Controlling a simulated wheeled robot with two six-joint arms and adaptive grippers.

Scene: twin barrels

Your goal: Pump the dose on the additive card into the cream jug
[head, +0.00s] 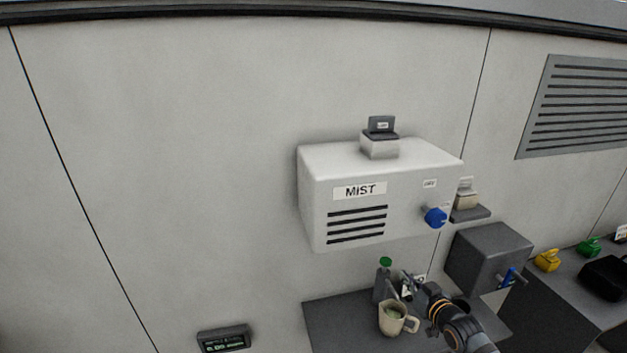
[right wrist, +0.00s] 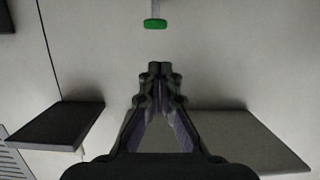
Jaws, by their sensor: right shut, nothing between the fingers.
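The cream jug (head: 391,320) stands on a dark shelf under the MIST box, its handle to the right and something greenish inside. Behind it is a grey bottle (head: 380,289) with a green pump top (head: 385,262); the green top also shows in the right wrist view (right wrist: 155,24). A white card (head: 419,283) with dark print, perhaps the additive card, is partly hidden behind my right gripper; I cannot read it. My right gripper (head: 404,284) is shut and empty, just right of the bottle and above the jug. Its fingertips (right wrist: 159,68) are apart from the green top. My left gripper is out of view.
The white MIST box (head: 315,200) with a blue knob (head: 435,217) juts from the wall above the shelf (head: 325,318). A grey box (head: 485,253) with a blue handle stands right. A small dark display (head: 224,339) is low left.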

